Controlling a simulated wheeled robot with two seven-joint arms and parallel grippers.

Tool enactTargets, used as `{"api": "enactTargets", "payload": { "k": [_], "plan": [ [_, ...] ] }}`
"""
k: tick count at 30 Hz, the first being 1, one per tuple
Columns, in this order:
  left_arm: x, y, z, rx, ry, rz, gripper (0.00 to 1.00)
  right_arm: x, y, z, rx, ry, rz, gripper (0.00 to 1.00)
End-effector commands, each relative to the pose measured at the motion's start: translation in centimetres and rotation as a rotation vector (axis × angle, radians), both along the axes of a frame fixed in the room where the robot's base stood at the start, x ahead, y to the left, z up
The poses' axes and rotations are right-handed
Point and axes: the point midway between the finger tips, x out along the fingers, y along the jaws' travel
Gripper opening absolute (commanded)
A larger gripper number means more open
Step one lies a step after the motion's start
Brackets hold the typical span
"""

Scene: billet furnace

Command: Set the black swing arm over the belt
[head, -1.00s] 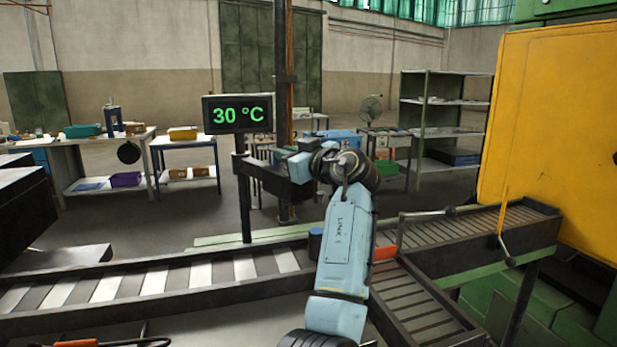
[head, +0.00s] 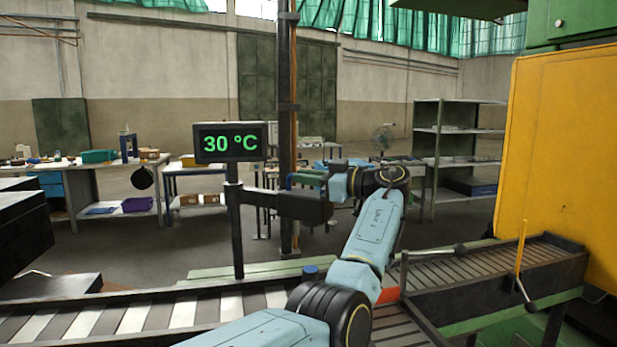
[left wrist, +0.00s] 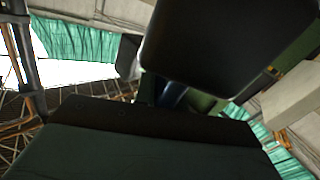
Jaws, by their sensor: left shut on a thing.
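The black swing arm (head: 303,207) reaches right from the dark post below the temperature display in the head view. Its thick black end lies beyond the belt's far edge in the picture. The striped belt (head: 130,320) runs across the lower left. My left gripper (head: 292,181) is at the swing arm's outer part, shut on a small blue upright part that looks like its handle. In the left wrist view, dark gripper surfaces (left wrist: 150,130) fill the foreground, and a bluish rod (left wrist: 172,95) shows between them. My right gripper is not in view.
The display (head: 230,142) reads 30 °C. A tall dark column (head: 288,80) stands behind the swing arm. Tables and a shelf stand farther back.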

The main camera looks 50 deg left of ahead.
Motion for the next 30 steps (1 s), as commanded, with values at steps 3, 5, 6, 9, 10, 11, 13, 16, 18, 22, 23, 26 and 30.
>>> {"api": "enactTargets", "payload": {
  "k": [3, 5, 6, 9, 10, 11, 13, 16, 18, 22, 23, 26, 30],
  "plan": [
    [-0.1, 0.2, 0.2, 0.003, -0.002, 0.005, 0.00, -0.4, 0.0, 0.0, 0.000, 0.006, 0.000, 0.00],
    [-0.1, 0.2, 0.2, 0.003, -0.003, 0.005, 0.00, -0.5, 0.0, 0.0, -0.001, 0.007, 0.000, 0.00],
    [-0.1, 0.2, 0.3, 0.004, -0.003, 0.005, 0.00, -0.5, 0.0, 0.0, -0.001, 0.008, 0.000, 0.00],
    [-0.1, 0.2, 0.3, 0.004, -0.003, 0.005, 0.00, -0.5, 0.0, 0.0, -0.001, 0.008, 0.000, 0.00],
    [-0.1, 0.2, 0.3, 0.004, -0.003, 0.004, 0.00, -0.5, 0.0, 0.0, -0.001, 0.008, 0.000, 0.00],
    [-0.1, 0.2, 0.3, 0.005, -0.004, 0.004, 0.14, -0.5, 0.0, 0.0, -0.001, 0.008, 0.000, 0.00],
    [-0.1, 0.2, 0.3, 0.005, -0.004, 0.004, 0.23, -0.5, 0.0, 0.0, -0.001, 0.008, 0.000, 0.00],
    [-0.1, 0.2, 0.3, 0.004, -0.003, 0.004, 0.33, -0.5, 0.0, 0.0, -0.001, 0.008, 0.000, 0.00],
    [-0.1, 0.1, 0.2, 0.003, -0.002, 0.004, 0.33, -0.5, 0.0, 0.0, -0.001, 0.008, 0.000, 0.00],
    [-0.1, 0.1, 0.2, 0.002, -0.002, 0.003, 0.33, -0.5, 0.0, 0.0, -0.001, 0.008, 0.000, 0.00],
    [-0.1, 0.1, 0.2, 0.002, -0.002, 0.003, 0.33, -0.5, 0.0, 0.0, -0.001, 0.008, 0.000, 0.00],
    [0.1, -0.3, 0.2, 0.002, -0.003, 0.002, 0.33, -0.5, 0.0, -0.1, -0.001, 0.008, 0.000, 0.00],
    [0.7, -2.0, 0.2, 0.003, -0.001, 0.000, 0.33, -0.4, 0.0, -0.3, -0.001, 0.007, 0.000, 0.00]
  ]
}}
